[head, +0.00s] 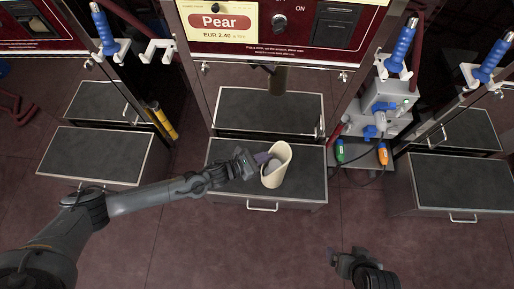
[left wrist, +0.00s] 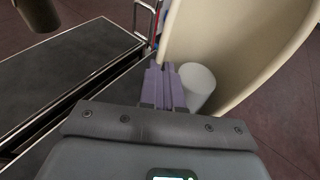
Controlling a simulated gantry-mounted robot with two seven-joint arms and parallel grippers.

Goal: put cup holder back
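The cup holder (head: 281,159) is a cream, curved, open-topped shell over the grey platform under the Pear machine. It also fills the upper right of the left wrist view (left wrist: 235,45). A pale, rounded piece (head: 273,168) shows inside it, seen as a white cylinder in the left wrist view (left wrist: 196,88). My left gripper (head: 262,158) is at the holder's left edge, its purple fingers (left wrist: 164,84) close together on the wall. I cannot tell whether the holder touches the platform. My right gripper (head: 343,261) is low at the right, apart from everything; its opening is unclear.
The grey platform (head: 225,178) has bare surface around the holder. A dark spout (head: 277,80) hangs above the rear shelf (head: 240,105). Blue-handled nozzles (head: 401,48) and a grey box (head: 384,100) stand to the right. The red floor in front is clear.

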